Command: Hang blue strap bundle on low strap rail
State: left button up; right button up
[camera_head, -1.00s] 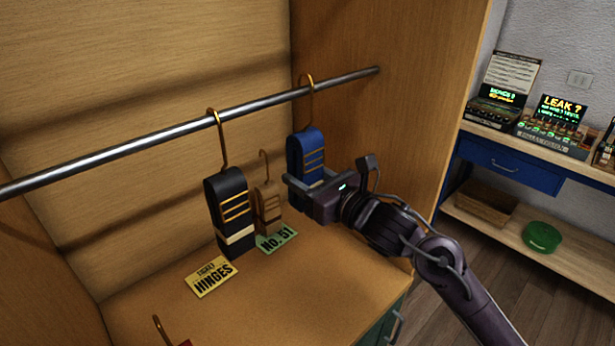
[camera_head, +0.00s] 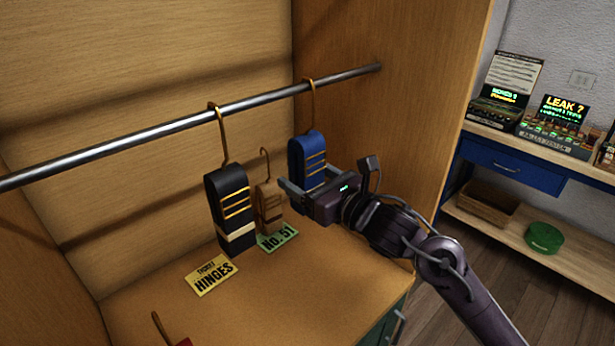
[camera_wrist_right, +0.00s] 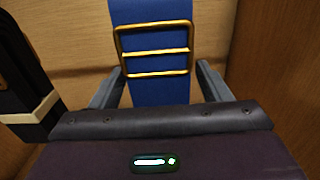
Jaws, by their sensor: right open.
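The blue strap bundle (camera_head: 306,152) hangs upright, its brass hook over the low strap rail (camera_head: 160,139) near the rail's right end. In the right wrist view the blue strap (camera_wrist_right: 153,88) and its brass buckle stand just beyond my gripper. My right gripper (camera_head: 303,189) is open around the bundle's lower part, one finger on each side in the right wrist view (camera_wrist_right: 155,92). I cannot tell whether the fingers touch it. The bundle's lower end is hidden behind the gripper. My left gripper is in neither view.
A black strap bundle (camera_head: 231,207) hangs on the rail to the left. A smaller brown bundle (camera_head: 268,204) stands behind. Yellow (camera_head: 212,276) and green (camera_head: 277,238) labels lie on the cabinet surface. A wooden side wall (camera_head: 400,130) is close on the right.

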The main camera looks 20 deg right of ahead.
jog(key=b+v, duration=0.3)
jog(key=v, duration=0.3)
jog(key=shift+s+d+f, duration=0.1)
jog(key=shift+s+f, duration=0.05)
jog(key=shift+s, duration=0.05)
jog(key=shift+s+d, duration=0.25)
jog(key=shift+s, duration=0.35)
